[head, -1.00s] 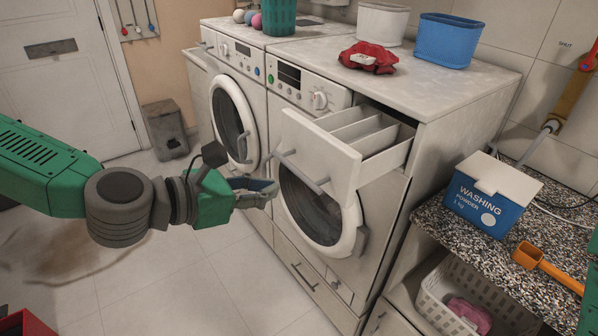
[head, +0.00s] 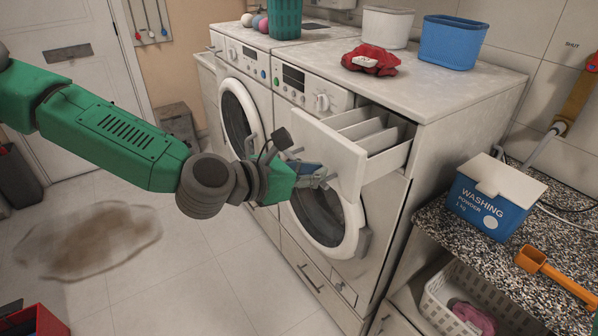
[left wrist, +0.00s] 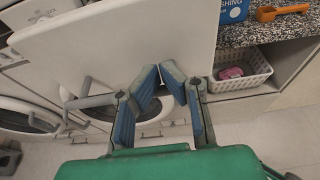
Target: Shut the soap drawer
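The soap drawer (head: 345,150) is pulled out of the right-hand washing machine, with its inner compartments showing. Its white front panel also fills much of the upper left wrist view (left wrist: 130,40). A grey bar handle is on the front, partly behind my gripper in the head view. My left gripper (head: 318,176) is just in front of the lower part of the panel, by the handle. In the left wrist view its blue-padded fingers (left wrist: 162,72) lean together at the tips, with nothing seen held between them. Whether they touch the panel is unclear. My right gripper is out of view.
The round washer door (head: 325,220) is below the drawer. A washing powder box (head: 490,200) and orange scoop (head: 550,270) are on the speckled counter at right. A red cloth (head: 370,58) lies on the machine.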

